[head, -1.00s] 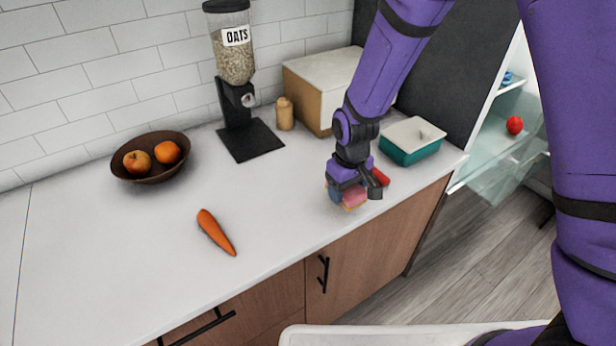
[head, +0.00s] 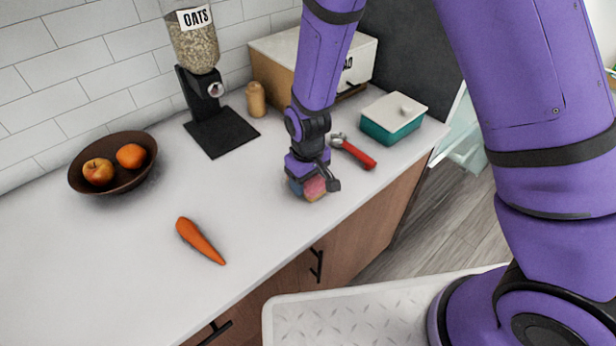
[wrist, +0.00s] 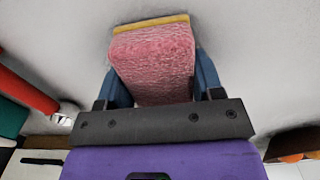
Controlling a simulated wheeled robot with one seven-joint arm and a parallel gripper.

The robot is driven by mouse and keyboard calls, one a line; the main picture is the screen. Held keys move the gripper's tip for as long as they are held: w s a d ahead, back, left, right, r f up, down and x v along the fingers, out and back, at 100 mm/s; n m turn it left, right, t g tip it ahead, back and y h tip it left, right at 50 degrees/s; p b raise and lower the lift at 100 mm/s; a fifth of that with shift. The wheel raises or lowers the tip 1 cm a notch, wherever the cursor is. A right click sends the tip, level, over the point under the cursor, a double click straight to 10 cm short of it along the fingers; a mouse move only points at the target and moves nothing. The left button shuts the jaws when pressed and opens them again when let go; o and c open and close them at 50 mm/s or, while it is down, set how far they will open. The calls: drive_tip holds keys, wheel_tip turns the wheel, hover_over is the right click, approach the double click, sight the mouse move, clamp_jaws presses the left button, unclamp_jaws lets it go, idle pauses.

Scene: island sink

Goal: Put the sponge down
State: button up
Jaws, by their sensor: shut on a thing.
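The sponge (wrist: 152,60) is pink with a yellow layer along one edge. In the wrist view it sits between the two blue fingers of my gripper (wrist: 158,85), which is shut on it. In the head view my gripper (head: 307,187) is low over the white counter near its front edge, and the sponge (head: 315,188) shows partly below it. I cannot tell whether the sponge touches the counter.
A red-handled tool (head: 356,154) lies just right of my gripper. A teal butter dish (head: 392,128) stands beyond it. A carrot (head: 200,241), a fruit bowl (head: 112,185) and an oats dispenser (head: 199,90) are to the left. The counter between carrot and gripper is clear.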

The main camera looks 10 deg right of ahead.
drive_tip(key=shift+f, duration=0.1)
drive_tip(key=o, duration=0.9)
